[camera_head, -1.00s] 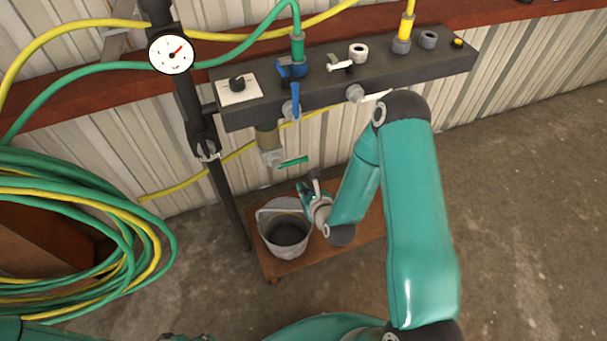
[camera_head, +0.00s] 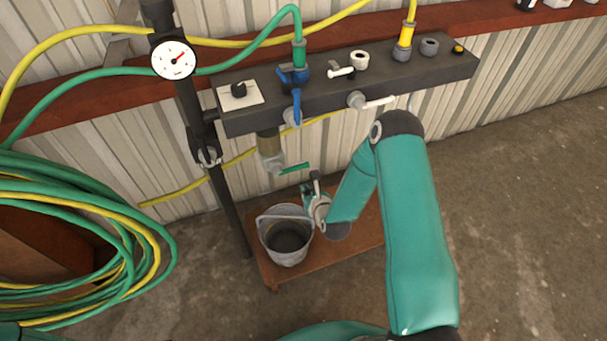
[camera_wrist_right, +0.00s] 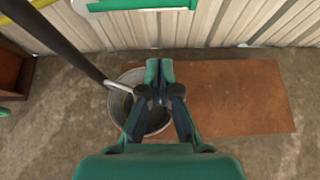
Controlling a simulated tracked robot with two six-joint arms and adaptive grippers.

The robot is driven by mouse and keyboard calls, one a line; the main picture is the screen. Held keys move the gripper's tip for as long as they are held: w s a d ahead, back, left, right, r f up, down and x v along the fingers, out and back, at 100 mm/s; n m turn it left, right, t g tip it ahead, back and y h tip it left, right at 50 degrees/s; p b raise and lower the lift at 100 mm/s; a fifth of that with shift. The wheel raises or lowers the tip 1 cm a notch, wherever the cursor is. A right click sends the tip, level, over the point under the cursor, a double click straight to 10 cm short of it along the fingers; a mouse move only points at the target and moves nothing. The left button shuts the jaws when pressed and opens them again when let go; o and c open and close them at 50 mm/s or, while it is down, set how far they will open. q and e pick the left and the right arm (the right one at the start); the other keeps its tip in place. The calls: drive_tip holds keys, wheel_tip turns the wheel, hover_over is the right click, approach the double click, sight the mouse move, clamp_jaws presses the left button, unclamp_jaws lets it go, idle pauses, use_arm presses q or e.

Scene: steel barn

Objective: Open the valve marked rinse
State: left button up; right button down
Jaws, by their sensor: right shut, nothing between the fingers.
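A dark manifold bar (camera_head: 441,63) on the wall carries a blue lever valve (camera_head: 296,106) and a white lever valve (camera_head: 378,102) on its front. A green lever (camera_head: 294,168) sits on a pipe outlet below the bar. No rinse marking is readable, so I cannot tell which valve bears it. A green bar, seemingly that lever, crosses the top of the right wrist view (camera_wrist_right: 140,4). My right gripper (camera_head: 310,188) is just below and right of the green lever, apart from it. Its fingers (camera_wrist_right: 159,72) are shut and empty. My left gripper is out of view.
A grey bucket (camera_head: 267,244) stands on a low brown board (camera_head: 345,252) beneath the outlet. A dark post (camera_head: 228,205) with a gauge (camera_head: 174,59) stands left of it. Coiled green and yellow hoses (camera_head: 130,262) fill the left. Concrete floor at right is clear.

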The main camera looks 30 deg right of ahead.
drive_tip(key=w, duration=0.1)
drive_tip(key=w+r+p, duration=0.1)
drive_tip(key=w, duration=0.1)
drive_tip(key=w+d+p, duration=0.1)
drive_tip(key=shift+w+r, duration=0.15)
drive_tip(key=shift+r, duration=0.2)
